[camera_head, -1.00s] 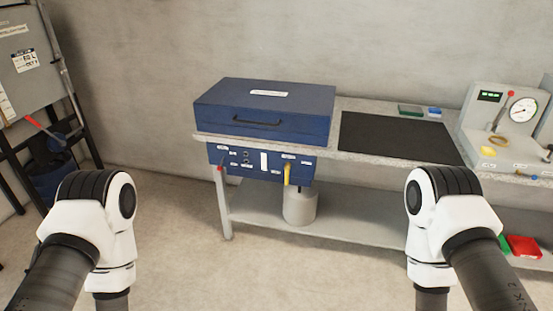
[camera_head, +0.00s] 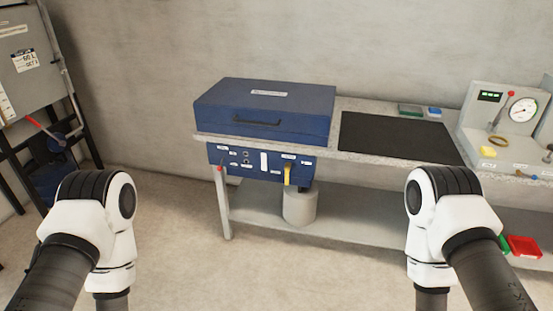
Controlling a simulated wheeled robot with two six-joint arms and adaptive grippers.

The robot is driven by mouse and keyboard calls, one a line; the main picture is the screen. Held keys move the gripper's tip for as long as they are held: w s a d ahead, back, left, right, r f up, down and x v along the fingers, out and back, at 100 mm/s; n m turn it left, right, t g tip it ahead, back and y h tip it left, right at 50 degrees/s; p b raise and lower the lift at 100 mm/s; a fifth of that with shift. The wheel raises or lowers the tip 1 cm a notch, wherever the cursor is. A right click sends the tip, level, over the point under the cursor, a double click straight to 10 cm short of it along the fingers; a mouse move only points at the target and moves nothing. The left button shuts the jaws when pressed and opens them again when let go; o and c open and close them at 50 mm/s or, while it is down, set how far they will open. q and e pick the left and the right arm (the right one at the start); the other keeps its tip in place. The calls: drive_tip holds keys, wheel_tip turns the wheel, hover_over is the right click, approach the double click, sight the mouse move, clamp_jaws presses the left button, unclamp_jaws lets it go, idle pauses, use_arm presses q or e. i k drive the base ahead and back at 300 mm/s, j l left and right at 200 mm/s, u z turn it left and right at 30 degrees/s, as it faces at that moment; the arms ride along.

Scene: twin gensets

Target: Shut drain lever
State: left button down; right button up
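A blue cabinet with a lid (camera_head: 264,105) stands on a bench against the wall. Its front panel (camera_head: 230,164) has small labels, knobs and a red knob at its left end. A yellow lever (camera_head: 288,174) hangs roughly vertical from the panel's right part, above a grey canister (camera_head: 300,207). Another lever, with a red handle (camera_head: 33,122), is on the grey unit at the far left. I cannot read which label names the drain. Both my arms show at the lower left and lower right, well short of the bench. Both grippers are out of view.
The bench (camera_head: 395,165) carries a black mat (camera_head: 398,137) and a gauge unit (camera_head: 505,130) at right. A red bin (camera_head: 523,246) sits on the lower shelf. A dark frame holds the grey unit (camera_head: 28,65) at left. The floor (camera_head: 180,235) before the bench is clear.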

sight(288, 165)
drive_tip(key=i+j, duration=0.4)
drive_tip(key=i, duration=0.2)
drive_tip(key=i+j, duration=0.4)
drive_tip(key=i, duration=0.15)
